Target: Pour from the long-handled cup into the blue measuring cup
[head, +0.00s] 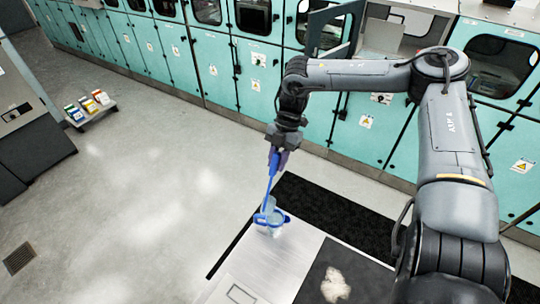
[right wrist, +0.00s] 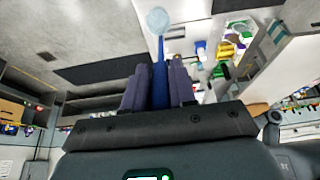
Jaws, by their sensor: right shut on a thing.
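My right gripper (head: 277,158) is shut on the blue handle of the long-handled cup (head: 271,178), which points down and slightly left in the head view. In the right wrist view the two fingers (right wrist: 160,85) clasp the blue handle (right wrist: 160,72), and the pale, see-through round cup (right wrist: 158,20) shows at its far end. The blue measuring cup (head: 277,219), clear with blue parts, stands near the table's far left edge. The handle's lower end overlaps it in the head view, so I cannot tell whether they touch. Contents are too small to tell. My left gripper is out of view.
The pale table top (head: 299,252) bears a dark mat (head: 312,292) with a whitish patch (head: 334,285). A black floor mat (head: 335,218) lies beyond. Teal cabinets (head: 268,92) line the back. A low rack (head: 91,117) with colored items stands far left.

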